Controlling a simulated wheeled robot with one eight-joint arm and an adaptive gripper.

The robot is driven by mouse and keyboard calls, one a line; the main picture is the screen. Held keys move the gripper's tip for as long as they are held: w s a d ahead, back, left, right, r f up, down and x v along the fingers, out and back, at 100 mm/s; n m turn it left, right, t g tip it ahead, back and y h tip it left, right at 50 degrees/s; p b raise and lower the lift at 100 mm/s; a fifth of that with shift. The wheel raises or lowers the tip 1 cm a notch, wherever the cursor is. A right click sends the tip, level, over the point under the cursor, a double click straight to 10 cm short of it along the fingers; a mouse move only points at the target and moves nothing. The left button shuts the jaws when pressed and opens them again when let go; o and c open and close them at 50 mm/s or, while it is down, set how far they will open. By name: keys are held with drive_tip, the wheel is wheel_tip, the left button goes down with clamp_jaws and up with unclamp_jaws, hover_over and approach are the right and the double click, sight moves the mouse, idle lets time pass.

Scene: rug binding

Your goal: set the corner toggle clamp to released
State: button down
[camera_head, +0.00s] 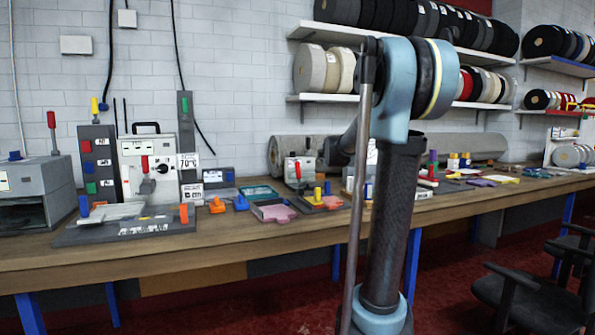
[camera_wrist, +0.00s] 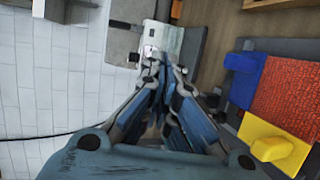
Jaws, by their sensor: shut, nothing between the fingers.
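My gripper (camera_wrist: 160,66) is shut and empty in the wrist view. Its fingertips overlap a white-faced grey box (camera_wrist: 162,42) in that picture; contact cannot be told. In the head view my arm hides most of the gripper. A dark plate (camera_wrist: 272,46) with a red textured rug piece (camera_wrist: 290,97), a blue block (camera_wrist: 243,80) and a yellow block (camera_wrist: 272,146) lies right of the fingers, apart from them. I take this as the corner fixture, but no label confirms it. In the head view, similar yellow (camera_head: 317,194) and blue (camera_head: 327,187) pieces stand there. The clamp's state cannot be told.
A small white-faced device with a red handle (camera_head: 298,170) stands behind the fixture. A pink piece in a tray (camera_head: 278,213) and orange and blue clamps (camera_head: 217,205) lie to the left. A large grey board (camera_head: 130,232) is farther left. The bench's front strip (camera_head: 250,246) is clear.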

sight(297, 166)
drive_tip(key=s+a+n+g+y, duration=0.2)
drive_tip(key=a+n+y, duration=0.1)
drive_tip(key=a, duration=0.4)
drive_tip(key=shift+a+f+y, duration=0.2)
drive_tip(key=shift+y, duration=0.5)
drive_tip(key=shift+w, duration=0.15)
drive_tip(key=shift+x, duration=6.9)
drive_tip(key=shift+f, duration=0.2)
